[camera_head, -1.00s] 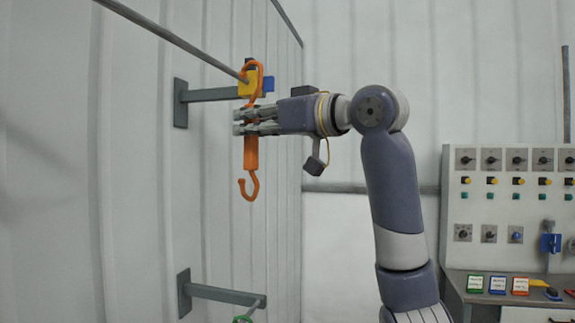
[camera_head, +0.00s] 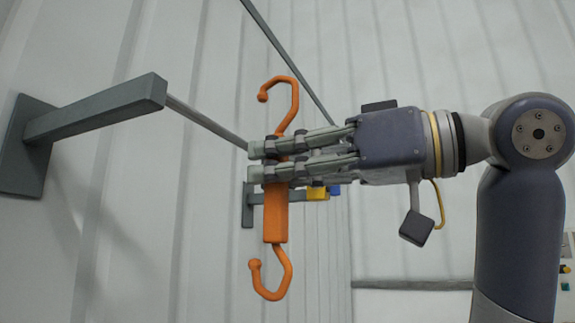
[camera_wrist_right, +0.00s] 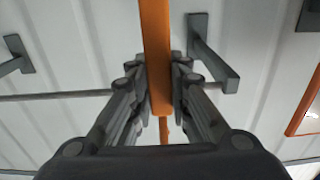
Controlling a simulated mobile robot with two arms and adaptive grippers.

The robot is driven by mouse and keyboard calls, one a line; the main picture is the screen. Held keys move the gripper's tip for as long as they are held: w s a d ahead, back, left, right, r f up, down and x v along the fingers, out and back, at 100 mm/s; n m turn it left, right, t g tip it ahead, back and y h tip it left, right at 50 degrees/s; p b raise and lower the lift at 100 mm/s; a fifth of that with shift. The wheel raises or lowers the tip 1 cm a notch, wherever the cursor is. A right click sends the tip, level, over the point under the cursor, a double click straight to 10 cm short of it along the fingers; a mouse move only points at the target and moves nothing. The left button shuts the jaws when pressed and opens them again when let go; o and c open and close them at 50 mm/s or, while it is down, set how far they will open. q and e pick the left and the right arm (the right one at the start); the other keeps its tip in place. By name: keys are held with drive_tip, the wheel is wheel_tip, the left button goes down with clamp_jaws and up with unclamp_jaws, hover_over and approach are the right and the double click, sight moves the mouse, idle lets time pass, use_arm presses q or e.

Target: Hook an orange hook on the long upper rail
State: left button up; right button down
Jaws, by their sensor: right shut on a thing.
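My right gripper (camera_head: 265,163) is shut on an orange hook (camera_head: 274,215) around its upper body. The hook hangs upright, with its upper curl (camera_head: 279,84) above the fingers and opening left, and its lower curl below. In the right wrist view the orange hook (camera_wrist_right: 155,50) stands between the fingers (camera_wrist_right: 156,85). The long upper rail (camera_head: 205,122) runs from the near bracket (camera_head: 95,108) back toward the fingers, where it is hidden. The upper curl appears above and right of the visible rail, not around it. My left gripper is not in view.
A far wall bracket (camera_head: 250,205) with a yellow piece (camera_head: 317,194) and a blue piece (camera_head: 334,190) shows behind the fingers. A thin dark bar (camera_head: 288,62) slants across the upper wall. The right wrist view shows another orange thing (camera_wrist_right: 303,112) at its right edge.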

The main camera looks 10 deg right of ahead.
sight(285, 195)
drive_tip(key=w+a+f+b, duration=0.1)
drive_tip(key=w+a+f, duration=0.2)
drive_tip(key=w+a, duration=0.2)
drive_tip(key=shift+w+a+f, duration=0.15)
drive_tip(key=shift+a+f, duration=0.05)
drive_tip(key=shift+a, duration=1.05)
idle(0.3)
drive_tip(key=c, duration=1.4)
unclamp_jaws()
drive_tip(key=shift+d, duration=0.1)
drive_tip(key=v, duration=1.2)
